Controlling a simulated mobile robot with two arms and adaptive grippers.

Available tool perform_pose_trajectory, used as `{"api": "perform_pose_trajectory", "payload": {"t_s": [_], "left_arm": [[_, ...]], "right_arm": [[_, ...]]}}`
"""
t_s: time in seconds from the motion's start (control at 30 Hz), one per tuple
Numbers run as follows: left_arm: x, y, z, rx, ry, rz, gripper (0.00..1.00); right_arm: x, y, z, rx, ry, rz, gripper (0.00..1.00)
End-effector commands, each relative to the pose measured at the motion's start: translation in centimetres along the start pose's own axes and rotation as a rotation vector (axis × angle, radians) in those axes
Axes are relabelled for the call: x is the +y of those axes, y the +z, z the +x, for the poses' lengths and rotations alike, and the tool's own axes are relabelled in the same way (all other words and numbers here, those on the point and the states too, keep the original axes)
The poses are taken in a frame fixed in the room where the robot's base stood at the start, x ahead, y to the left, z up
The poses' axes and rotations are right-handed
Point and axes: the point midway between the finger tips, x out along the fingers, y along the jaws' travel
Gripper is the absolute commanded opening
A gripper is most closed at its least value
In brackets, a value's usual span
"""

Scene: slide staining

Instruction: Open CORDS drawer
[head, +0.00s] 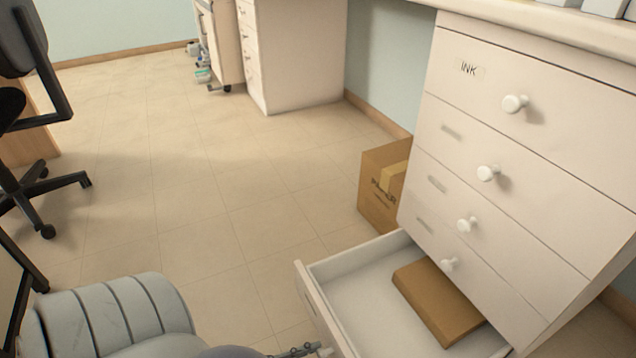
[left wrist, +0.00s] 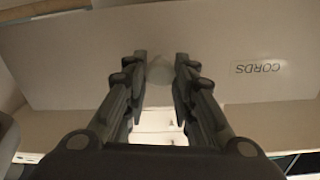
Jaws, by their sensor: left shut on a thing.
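The CORDS drawer (head: 350,285) is the lowest of the white cabinet and stands pulled out, with a flat brown box (head: 438,302) inside. Its front panel (left wrist: 90,50) fills the left wrist view, with the CORDS label (left wrist: 258,68) upside down at right. My left gripper (left wrist: 161,62) is shut on the drawer's pale knob (left wrist: 160,72), one finger on each side. In the head view only a bit of my left gripper (head: 298,351) shows at the bottom edge, by the drawer front. My right gripper is not in view.
Closed drawers with white knobs are above, the top one labelled INK (head: 468,69). A cardboard box (head: 378,195) stands on the floor behind the open drawer. An office chair (head: 40,180) is at left. The tiled floor (head: 190,190) between is clear.

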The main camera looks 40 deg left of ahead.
Motion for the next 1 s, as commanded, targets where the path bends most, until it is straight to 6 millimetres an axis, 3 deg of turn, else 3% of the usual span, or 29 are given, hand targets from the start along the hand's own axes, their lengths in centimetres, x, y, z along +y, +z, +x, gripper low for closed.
{"api": "perform_pose_trajectory", "payload": {"t_s": [0.2,0.23,0.3,0.73,1.0], "left_arm": [[0.1,0.0,0.0,0.001,0.001,0.0,0.0],[0.1,0.0,0.0,0.001,0.001,0.0,0.29],[0.1,0.0,0.0,0.001,0.001,0.0,0.45],[0.0,0.1,-0.6,-0.002,0.001,0.0,0.46],[0.1,0.1,-5.7,-0.006,0.001,-0.001,0.46]], "right_arm": [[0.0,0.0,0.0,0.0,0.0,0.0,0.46],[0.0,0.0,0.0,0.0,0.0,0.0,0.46],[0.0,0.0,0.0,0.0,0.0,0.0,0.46],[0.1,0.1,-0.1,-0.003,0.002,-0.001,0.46],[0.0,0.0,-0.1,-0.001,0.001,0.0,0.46]]}}
